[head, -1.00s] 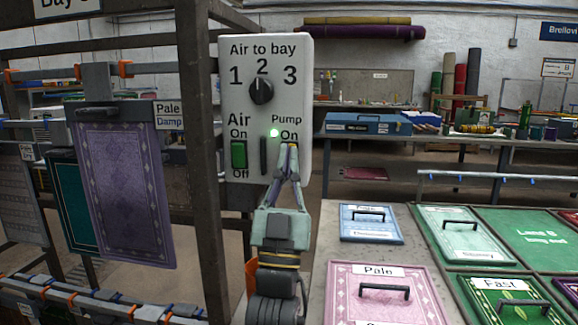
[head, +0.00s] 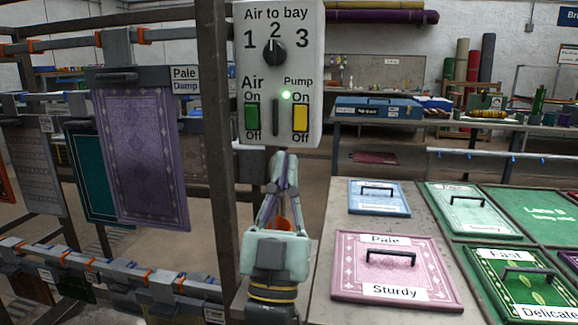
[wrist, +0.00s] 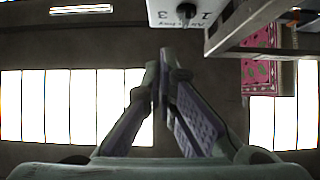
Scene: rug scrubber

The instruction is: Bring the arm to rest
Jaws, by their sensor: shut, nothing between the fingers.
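My gripper (head: 286,160) points up just below the white control box (head: 277,70) in the head view, its fingers closed together and empty. It looks apart from the switches. The box has a dial at 2, a green Air switch (head: 252,119), a yellow Pump switch (head: 300,119) and a lit green lamp (head: 286,95). In the wrist view my fingertips (wrist: 165,55) meet near the middle, and part of the control box (wrist: 190,12) shows at the top.
A dark post (head: 217,150) stands left of my arm, with hanging rug samples such as the purple one (head: 140,150). At right a bench holds a pink Pale Sturdy panel (head: 350,275), a blue panel (head: 379,200) and green ones. Clear floor shows behind.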

